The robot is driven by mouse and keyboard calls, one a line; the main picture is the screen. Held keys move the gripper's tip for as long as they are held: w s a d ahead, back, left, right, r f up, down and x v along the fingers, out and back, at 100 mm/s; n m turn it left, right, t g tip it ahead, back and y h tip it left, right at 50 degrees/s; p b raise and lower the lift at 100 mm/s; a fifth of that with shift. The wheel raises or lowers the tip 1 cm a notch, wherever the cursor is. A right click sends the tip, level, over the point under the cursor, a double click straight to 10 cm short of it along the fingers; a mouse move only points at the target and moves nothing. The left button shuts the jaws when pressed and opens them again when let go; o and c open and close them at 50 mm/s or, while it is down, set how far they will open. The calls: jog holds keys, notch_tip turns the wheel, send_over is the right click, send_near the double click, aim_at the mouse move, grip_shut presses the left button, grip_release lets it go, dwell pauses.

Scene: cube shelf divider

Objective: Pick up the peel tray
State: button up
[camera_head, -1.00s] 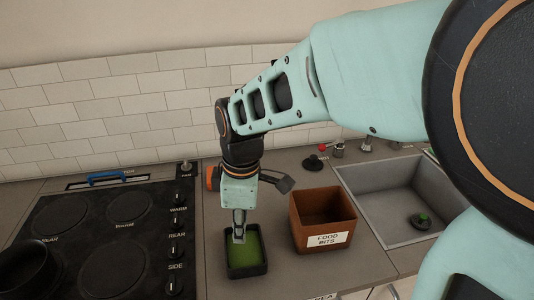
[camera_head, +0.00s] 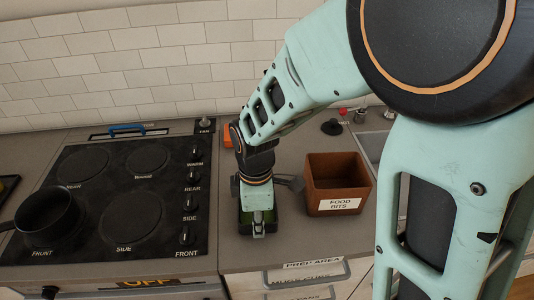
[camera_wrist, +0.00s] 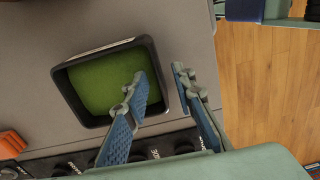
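The peel tray is a small dark rectangular box with a green inside; in the head view the tray (camera_head: 273,219) is largely hidden behind my gripper. In the wrist view the tray (camera_wrist: 68,98) shows almost whole. My gripper (camera_wrist: 160,78) is open, pointing down at the tray. One blue-padded finger is over the green inside and the other is outside the rim, so one wall lies between the fingertips. I cannot tell how deep the fingers reach. In the head view my gripper (camera_head: 258,222) is at the tray.
A brown box labelled "FOOD BITS" (camera_head: 337,184) stands right of the tray. A black stove (camera_head: 110,190) with a dark pot (camera_head: 45,216) lies to the left. Drawers (camera_head: 300,275) are below the counter's front edge. A sink (camera_head: 371,146) is partly hidden behind my arm.

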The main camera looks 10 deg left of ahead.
jog(key=shift+f, duration=0.95)
grip_shut()
